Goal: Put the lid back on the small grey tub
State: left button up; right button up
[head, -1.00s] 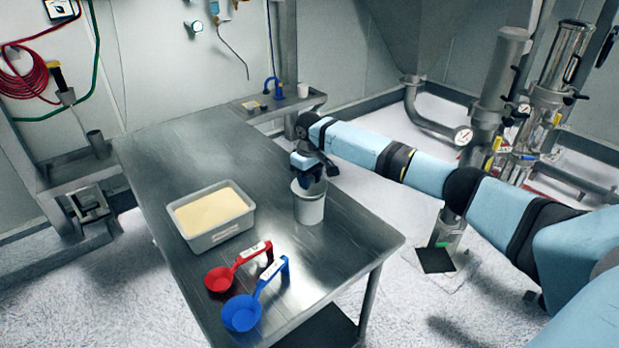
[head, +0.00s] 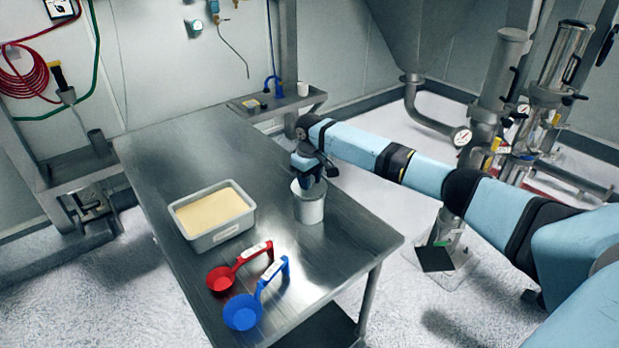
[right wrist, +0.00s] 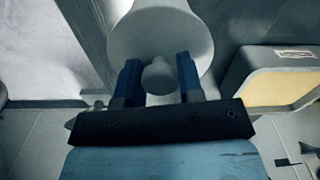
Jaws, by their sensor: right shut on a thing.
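The small grey tub (head: 312,211) stands upright on the steel table, right of its middle. My right gripper (head: 310,181) points down at the top of the tub in the head view. In the right wrist view, its two blue fingers (right wrist: 159,80) are shut on the round knob of the grey lid (right wrist: 158,32). The lid's round grey disc spreads out beyond the fingers. The gripper hides most of the tub's top in the head view, so I cannot tell whether the lid rests on the rim or hangs just above it. My left gripper is not in view.
A grey tray of pale yellow powder (head: 202,241) stands left of the tub. A red scoop (head: 221,279) and a blue scoop (head: 243,313) lie towards the table's near edge. The far part of the table (head: 200,145) is clear.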

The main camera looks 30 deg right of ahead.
jog(key=p, duration=0.3)
jog(key=shift+f, duration=0.15)
dwell(3.0)
jog(key=o, duration=1.5)
notch_tip(320, 180, up, 5)
jog(key=p, duration=0.5)
jog(key=shift+p, duration=0.4)
jog(key=shift+r, duration=0.95)
